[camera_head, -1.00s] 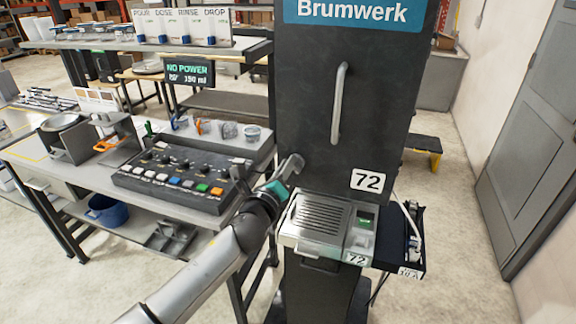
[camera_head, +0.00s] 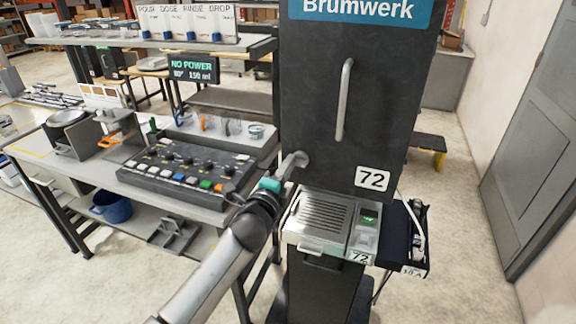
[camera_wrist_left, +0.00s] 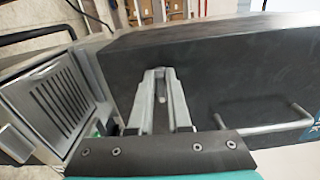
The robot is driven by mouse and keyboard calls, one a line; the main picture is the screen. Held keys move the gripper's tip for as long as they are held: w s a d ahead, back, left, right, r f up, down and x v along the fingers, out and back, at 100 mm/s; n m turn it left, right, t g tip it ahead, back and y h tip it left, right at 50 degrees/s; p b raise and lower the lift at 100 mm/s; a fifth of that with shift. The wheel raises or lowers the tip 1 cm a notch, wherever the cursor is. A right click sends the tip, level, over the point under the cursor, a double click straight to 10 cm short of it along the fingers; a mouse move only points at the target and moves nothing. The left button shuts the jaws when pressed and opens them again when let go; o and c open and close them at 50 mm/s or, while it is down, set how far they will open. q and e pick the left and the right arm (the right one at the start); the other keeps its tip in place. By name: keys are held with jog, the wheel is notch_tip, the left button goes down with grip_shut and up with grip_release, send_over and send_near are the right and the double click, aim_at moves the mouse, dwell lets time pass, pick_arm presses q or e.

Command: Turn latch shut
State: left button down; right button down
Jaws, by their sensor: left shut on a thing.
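The tall dark cabinet (camera_head: 345,110), labelled Brumwerk and 72, has a vertical bar handle (camera_head: 344,100) on its front. My left gripper (camera_head: 298,160) is at the cabinet's front near its left edge, level with the 72 label. In the left wrist view its two fingers (camera_wrist_left: 161,90) are closed around a small grey piece, seemingly the latch (camera_wrist_left: 161,82), against the dark panel. The fingers hide most of the latch, so I cannot tell its angle. My right gripper is out of view.
A metal drip tray unit (camera_head: 318,220) juts out just below my left gripper. It also shows in the left wrist view (camera_wrist_left: 60,100). A bench with a button panel (camera_head: 185,172) stands to the left. A small dark side shelf (camera_head: 410,240) is at right.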

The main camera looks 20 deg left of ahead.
pick_arm(q)
jog(key=shift+f+n, duration=0.1)
jog(key=shift+n, duration=0.3)
jog(key=c, duration=0.9)
grip_release()
jog(key=shift+o, duration=0.2)
jog(key=shift+s, duration=0.1)
jog(key=s, duration=1.5)
jog(key=shift+a+b, duration=0.25)
jog(key=shift+b, duration=0.1)
jog(key=shift+f, duration=0.1)
